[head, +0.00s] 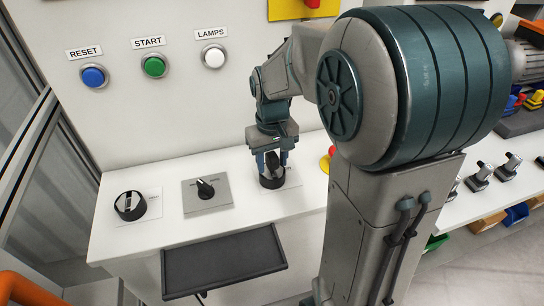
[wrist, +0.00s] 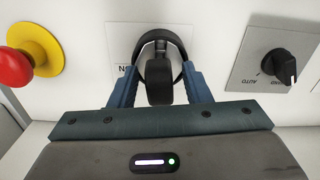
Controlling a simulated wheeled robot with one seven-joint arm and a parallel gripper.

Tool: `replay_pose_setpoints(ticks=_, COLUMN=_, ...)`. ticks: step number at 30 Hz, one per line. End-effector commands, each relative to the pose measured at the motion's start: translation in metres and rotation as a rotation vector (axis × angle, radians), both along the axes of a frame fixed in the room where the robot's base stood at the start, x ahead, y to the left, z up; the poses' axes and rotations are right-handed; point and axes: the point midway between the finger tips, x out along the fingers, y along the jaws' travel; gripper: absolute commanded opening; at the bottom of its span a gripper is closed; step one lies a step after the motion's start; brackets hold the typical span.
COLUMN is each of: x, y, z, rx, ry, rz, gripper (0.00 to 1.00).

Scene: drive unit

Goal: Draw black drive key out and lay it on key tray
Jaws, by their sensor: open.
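The black drive key (head: 272,168) stands in a round black collar (head: 271,182) on the white console top. In the wrist view the key's upright grip (wrist: 159,82) is between the two blue-grey fingers of my gripper (wrist: 160,88). The fingers are open, one on each side, with a visible gap at least on the right; contact on the left is unclear. In the head view my gripper (head: 273,158) points down over the key and partly hides it. The black key tray (head: 223,262) is at the console's front edge, left of the key, and looks empty.
A selector on a grey plate (head: 207,195) and a round black knob (head: 130,205) are left of the key. A red stop button on a yellow base (wrist: 38,55) is close on the key's other side. Push buttons line the upright panel (head: 125,110).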

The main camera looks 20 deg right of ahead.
Motion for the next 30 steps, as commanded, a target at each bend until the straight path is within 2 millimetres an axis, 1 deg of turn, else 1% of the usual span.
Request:
replay_pose_setpoints(ticks=5, x=0.000, y=0.000, z=0.001, rx=0.000, ry=0.000, rz=0.000, gripper=0.44)
replay_pose_setpoints(ticks=8, x=0.000, y=0.000, z=0.001, rx=0.000, ry=0.000, rz=0.000, gripper=0.19)
replay_pose_setpoints(ticks=9, x=0.000, y=0.000, z=0.001, rx=0.000, ry=0.000, rz=0.000, gripper=0.07)
replay_pose_setpoints(ticks=10, x=0.000, y=0.000, z=0.001, rx=0.000, ry=0.000, rz=0.000, gripper=0.00)
replay_pose_setpoints(ticks=17, x=0.000, y=0.000, z=0.003, rx=0.000, ry=0.000, rz=0.000, gripper=0.00)
replay_pose_setpoints(ticks=30, x=0.000, y=0.000, z=0.020, rx=0.000, ry=-0.001, rz=0.000, gripper=0.00)
